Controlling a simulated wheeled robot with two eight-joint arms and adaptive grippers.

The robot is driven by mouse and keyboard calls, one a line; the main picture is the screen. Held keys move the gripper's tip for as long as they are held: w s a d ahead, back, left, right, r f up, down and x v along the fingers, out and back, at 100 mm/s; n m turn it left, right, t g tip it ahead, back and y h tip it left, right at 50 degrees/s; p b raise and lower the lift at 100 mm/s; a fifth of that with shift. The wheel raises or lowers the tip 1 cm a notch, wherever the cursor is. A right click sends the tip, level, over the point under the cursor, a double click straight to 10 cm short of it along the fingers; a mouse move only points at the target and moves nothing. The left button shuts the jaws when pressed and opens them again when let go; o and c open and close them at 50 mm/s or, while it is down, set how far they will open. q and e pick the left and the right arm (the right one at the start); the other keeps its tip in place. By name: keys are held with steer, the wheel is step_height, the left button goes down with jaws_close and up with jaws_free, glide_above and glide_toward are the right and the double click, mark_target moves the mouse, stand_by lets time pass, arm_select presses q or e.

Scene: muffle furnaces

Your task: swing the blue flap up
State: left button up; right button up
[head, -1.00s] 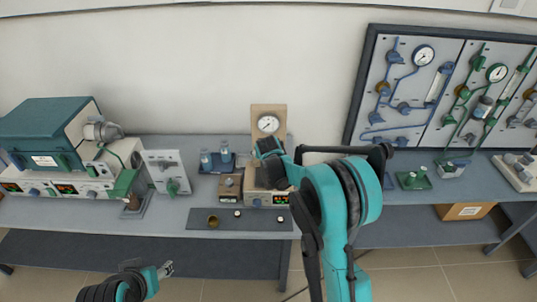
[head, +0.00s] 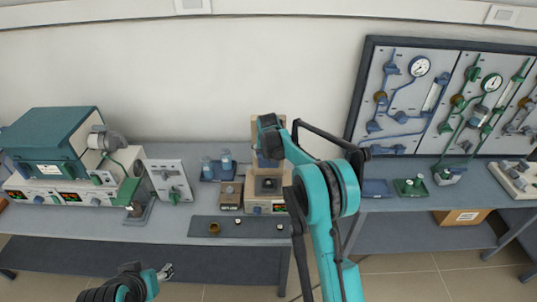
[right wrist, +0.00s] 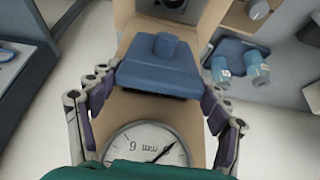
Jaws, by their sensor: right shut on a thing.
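The blue flap (right wrist: 160,68) with its raised knob is between the two fingers of my right gripper (right wrist: 158,82), which is shut on it at its sides. In the head view my right gripper (head: 268,142) is high in front of the wooden gauge stand, and part of the flap (head: 264,160) shows below it. The unit under it (head: 266,197) shows a dark opening on top. The round gauge (right wrist: 145,148) appears close to the flap in the right wrist view. My left gripper (head: 165,272) is low in front of the bench, away from the flap; its jaw opening is too small to judge.
Blue-capped bottles (right wrist: 240,68) stand in a blue tray beside the gauge stand. A small brown box (head: 230,195) is left of the unit. A dark mat (head: 235,229) with small items lies in front. A teal furnace (head: 55,140) is at left; piped panels (head: 440,95) are at right.

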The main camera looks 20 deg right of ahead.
steer(key=shift+w, duration=0.1)
steer(key=o, duration=1.7)
steer(key=v, duration=1.2)
